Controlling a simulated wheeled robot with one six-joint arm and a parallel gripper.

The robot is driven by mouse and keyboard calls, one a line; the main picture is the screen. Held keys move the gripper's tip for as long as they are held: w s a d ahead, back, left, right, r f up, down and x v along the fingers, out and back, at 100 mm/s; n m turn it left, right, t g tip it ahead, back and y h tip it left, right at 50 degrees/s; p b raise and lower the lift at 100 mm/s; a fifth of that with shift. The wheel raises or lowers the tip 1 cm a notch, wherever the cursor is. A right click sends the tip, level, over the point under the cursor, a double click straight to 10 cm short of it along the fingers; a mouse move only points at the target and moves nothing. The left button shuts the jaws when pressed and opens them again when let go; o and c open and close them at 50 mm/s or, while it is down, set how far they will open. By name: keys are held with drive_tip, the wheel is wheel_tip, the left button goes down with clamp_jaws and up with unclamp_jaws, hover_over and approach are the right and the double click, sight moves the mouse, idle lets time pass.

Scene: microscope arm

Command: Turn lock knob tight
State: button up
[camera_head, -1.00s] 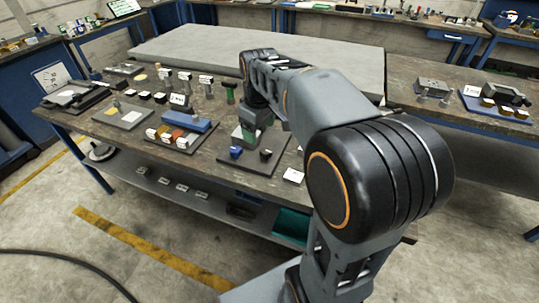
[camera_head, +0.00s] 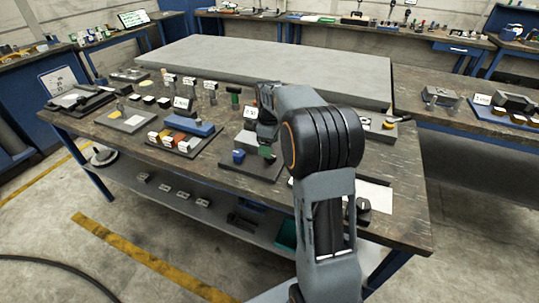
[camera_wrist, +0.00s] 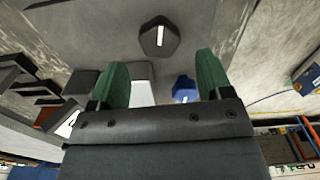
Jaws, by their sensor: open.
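A black knob (camera_wrist: 159,36) with a white pointer line shows in the wrist view, beyond and between my fingertips. A blue knob (camera_wrist: 185,88) with a white line is nearer, by the right finger. Which one is the lock knob is not marked. My gripper (camera_wrist: 160,75) has green fingertips spread apart, with nothing held. In the head view my gripper (camera_head: 266,152) is low over the plate, right of the blue knob.
A tray of coloured blocks (camera_head: 181,139) lies left of the plate. A white sheet (camera_head: 372,195) and a dark part lie to the right. A large grey slab (camera_head: 290,65) fills the table's back.

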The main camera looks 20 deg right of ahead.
drive_tip(key=shift+f, duration=2.1)
drive_tip(key=c, duration=0.9)
